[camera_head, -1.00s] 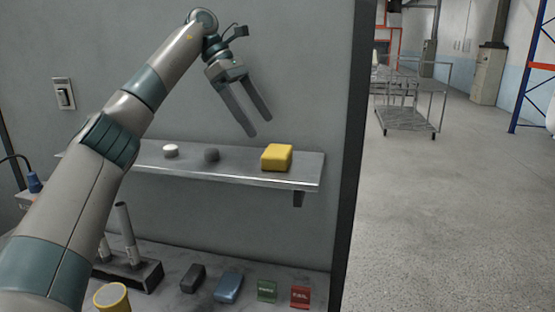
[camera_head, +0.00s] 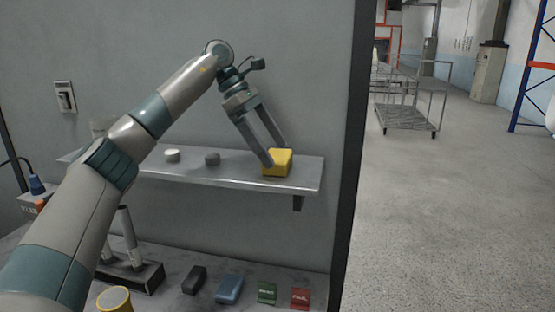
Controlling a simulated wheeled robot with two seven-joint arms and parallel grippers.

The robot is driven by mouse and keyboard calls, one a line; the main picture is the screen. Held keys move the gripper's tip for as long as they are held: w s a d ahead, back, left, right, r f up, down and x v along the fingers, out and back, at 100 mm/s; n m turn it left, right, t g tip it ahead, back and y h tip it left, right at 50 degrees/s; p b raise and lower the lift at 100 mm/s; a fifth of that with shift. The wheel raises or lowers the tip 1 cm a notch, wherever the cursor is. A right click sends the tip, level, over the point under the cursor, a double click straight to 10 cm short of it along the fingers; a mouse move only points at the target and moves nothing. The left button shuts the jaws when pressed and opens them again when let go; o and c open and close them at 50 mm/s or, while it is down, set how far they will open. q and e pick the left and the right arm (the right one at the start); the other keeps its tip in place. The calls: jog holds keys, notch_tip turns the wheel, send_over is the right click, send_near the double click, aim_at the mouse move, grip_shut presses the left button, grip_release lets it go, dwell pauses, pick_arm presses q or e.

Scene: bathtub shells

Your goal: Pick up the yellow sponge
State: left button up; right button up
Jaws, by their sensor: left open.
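The yellow sponge (camera_head: 279,165) lies on the metal wall shelf (camera_head: 222,176), near its right end. My left gripper (camera_head: 277,156) points down at the sponge with its jaws open. One fingertip overlaps the sponge's left side in the picture, and the other is by its back right edge. I cannot tell whether the fingers touch it. My right gripper is not in view.
A white round piece (camera_head: 172,155) and a dark grey one (camera_head: 212,159) sit on the shelf left of the sponge. Below, the bench holds a dark block (camera_head: 194,279), a blue block (camera_head: 229,289), and green (camera_head: 266,293) and red (camera_head: 300,298) pieces.

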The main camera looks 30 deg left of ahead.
aim_at(277, 155)
pick_arm(q)
jog(key=shift+p+x, duration=0.5)
jog(key=shift+x, duration=1.1)
jog(key=shift+s, duration=0.1)
jog(key=c, duration=1.1)
